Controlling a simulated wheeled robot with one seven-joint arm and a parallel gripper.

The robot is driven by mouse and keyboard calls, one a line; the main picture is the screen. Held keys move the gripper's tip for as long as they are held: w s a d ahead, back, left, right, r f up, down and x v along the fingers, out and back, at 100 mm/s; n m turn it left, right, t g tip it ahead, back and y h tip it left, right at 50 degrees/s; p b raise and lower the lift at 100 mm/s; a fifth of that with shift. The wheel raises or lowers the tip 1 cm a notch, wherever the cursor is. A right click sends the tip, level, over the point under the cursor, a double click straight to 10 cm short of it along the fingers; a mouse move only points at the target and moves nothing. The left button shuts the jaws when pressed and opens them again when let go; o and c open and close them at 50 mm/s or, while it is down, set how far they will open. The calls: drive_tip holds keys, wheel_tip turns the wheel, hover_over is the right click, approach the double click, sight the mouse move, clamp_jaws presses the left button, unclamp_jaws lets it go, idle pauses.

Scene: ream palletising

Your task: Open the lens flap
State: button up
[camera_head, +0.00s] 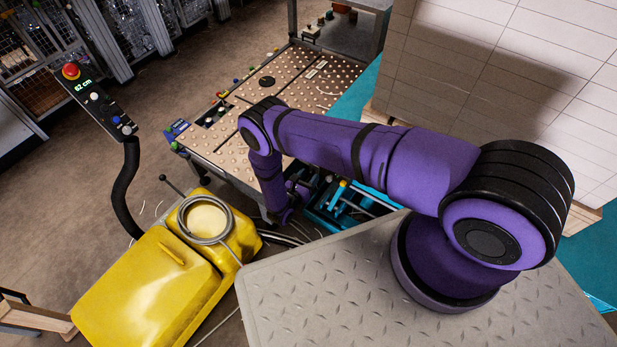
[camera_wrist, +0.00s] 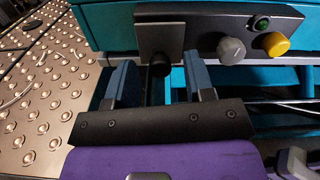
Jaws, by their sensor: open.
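In the wrist view, a dark grey plate (camera_wrist: 172,36), which looks like the lens flap, stands upright on the front of a teal housing (camera_wrist: 105,28). A round black knob (camera_wrist: 160,66) sticks out at its lower edge. My gripper (camera_wrist: 160,78) is open, with one blue-grey finger to the left of the knob and one to the right. Gaps show between the knob and both fingers. In the head view my purple arm reaches down beside the perforated table, and my gripper is largely hidden there.
Right of the plate, a dark panel carries a green light (camera_wrist: 262,23), a grey knob (camera_wrist: 231,50) and a yellow knob (camera_wrist: 275,44). The studded table (camera_head: 300,85) lies left of my gripper. Yellow equipment (camera_head: 150,285) and a control post (camera_head: 98,100) stand at left.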

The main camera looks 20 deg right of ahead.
clamp_jaws()
